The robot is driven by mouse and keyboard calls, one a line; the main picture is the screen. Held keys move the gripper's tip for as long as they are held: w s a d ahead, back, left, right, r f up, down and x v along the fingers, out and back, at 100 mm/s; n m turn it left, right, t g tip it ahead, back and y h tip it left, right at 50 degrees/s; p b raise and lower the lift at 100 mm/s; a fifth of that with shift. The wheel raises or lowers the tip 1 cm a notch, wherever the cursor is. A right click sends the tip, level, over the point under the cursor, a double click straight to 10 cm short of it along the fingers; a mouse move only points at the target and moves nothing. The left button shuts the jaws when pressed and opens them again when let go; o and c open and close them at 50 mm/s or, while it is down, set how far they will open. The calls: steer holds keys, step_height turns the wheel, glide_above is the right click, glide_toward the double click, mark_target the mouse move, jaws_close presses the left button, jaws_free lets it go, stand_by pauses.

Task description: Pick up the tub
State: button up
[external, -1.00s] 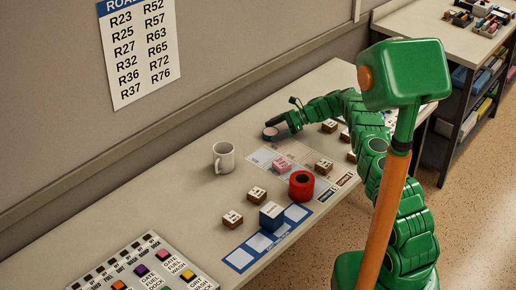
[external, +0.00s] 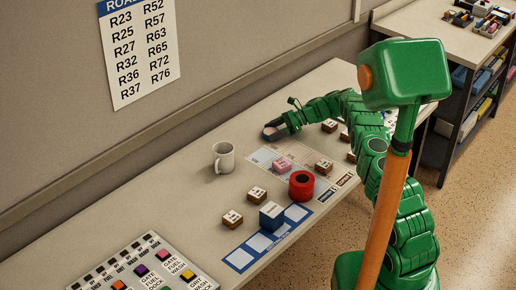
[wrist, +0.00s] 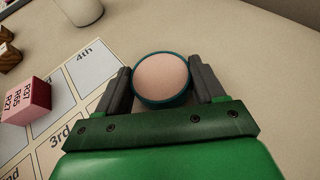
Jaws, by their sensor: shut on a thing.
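The tub (wrist: 162,79) is a small round container with a dark teal rim and a pale pinkish top. In the wrist view it sits between the two dark fingers of my gripper (wrist: 162,88), which are shut on its sides. In the external view my gripper (external: 273,132) is over the far part of the table, beyond the printed sheet. The tub is mostly hidden by the fingers there, and I cannot tell whether it touches the table.
A white mug (external: 223,158) stands left of my gripper. The table is bare along the wall.

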steer(key=shift+r, duration=0.65)
steer(key=s+d+r, duration=0.5)
steer(key=s+r, duration=0.6)
steer(key=s, duration=0.2)
steer(key=shift+r, duration=0.35)
